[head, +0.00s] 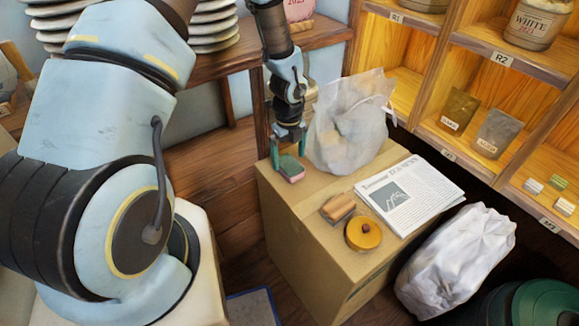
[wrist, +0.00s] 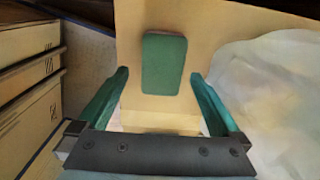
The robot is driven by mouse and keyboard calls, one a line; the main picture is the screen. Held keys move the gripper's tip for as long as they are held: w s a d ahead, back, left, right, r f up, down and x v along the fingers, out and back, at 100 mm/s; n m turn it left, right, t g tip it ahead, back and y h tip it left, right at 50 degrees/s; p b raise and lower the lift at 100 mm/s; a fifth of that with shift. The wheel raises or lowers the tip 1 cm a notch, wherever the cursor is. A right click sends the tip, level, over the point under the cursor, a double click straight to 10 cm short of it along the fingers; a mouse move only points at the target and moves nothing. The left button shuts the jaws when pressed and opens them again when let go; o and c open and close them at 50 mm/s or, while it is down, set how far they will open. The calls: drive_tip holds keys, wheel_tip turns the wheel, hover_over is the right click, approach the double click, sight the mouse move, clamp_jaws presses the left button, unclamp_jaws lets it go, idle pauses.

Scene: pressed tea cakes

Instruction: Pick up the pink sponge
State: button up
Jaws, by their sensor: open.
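The pink sponge (head: 293,178) lies on the top of a cardboard box (head: 277,209), near its back left corner. Its top face is green and its side is pink. My gripper (head: 288,154) is open and points down just above the sponge. In the wrist view its green fingers (wrist: 160,78) stand apart, with nothing between them. Whether a finger touches the sponge, I cannot tell.
A pale plastic bag (head: 345,135) stands close to the right of my gripper. A newspaper (head: 412,193), a brown block-like item (head: 338,208) and a round yellow-brown item (head: 363,234) lie on the box. A white bag (head: 455,262) sits beside the box. Wooden shelves stand behind at right.

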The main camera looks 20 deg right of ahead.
sight(289, 164)
drive_tip(key=shift+w+d+f+p, duration=0.1)
drive_tip(key=shift+f+p, duration=0.45)
drive_tip(key=shift+f, duration=1.5)
drive_tip(key=c, duration=1.4)
drive_tip(key=shift+r+b, duration=1)
drive_tip(key=shift+r, duration=4.05)
